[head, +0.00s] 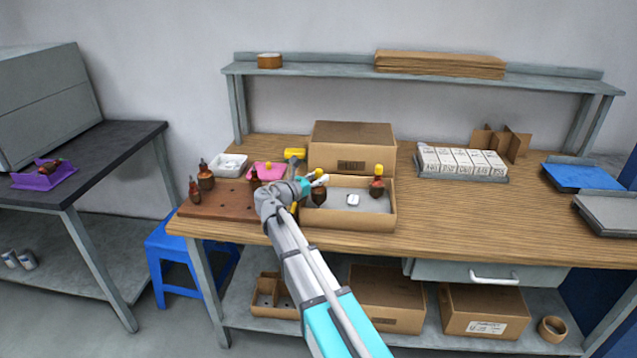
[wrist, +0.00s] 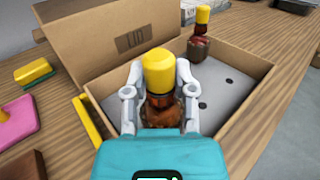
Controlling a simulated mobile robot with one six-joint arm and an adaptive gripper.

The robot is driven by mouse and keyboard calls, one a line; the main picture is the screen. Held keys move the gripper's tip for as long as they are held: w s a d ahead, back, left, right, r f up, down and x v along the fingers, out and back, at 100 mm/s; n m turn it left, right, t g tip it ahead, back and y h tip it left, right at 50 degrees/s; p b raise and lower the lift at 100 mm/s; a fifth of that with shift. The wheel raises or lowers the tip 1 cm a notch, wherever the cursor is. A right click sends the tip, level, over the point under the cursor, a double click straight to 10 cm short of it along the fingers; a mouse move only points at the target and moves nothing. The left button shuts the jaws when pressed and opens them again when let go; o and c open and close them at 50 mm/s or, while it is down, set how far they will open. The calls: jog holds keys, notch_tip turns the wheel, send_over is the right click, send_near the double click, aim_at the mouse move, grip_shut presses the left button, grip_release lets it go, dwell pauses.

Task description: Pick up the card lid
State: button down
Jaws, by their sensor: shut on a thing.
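The card lid (head: 352,147) is a brown cardboard box shape marked "LID", standing on the bench behind an open cardboard box (head: 347,222). In the wrist view the lid (wrist: 110,38) fills the upper left. My gripper (wrist: 158,82) is shut on a dark brown armature with a yellow cap (wrist: 158,68), held upright over the left part of the open box. In the head view my gripper (head: 308,188) is in front of the lid and apart from it. Whether the held armature touches the box floor I cannot tell.
Another yellow-capped armature (head: 377,188) stands in the open box near its right end. Left are a brown board (head: 215,205) with armatures, a pink tray (head: 264,171) and a white tray (head: 229,163). White cartons (head: 460,160) stand right. The bench between is clear.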

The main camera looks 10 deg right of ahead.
jog(key=shift+f+b, duration=0.6)
dwell(0.3)
jog(key=shift+c, duration=2.2)
grip_release()
jog(key=shift+r, duration=0.15)
jog(key=shift+r+p, duration=0.65)
jog(key=shift+p, duration=0.15)
jog(key=v, duration=1.2)
jog(key=shift+f, duration=0.25)
jog(key=shift+s+d, duration=0.1)
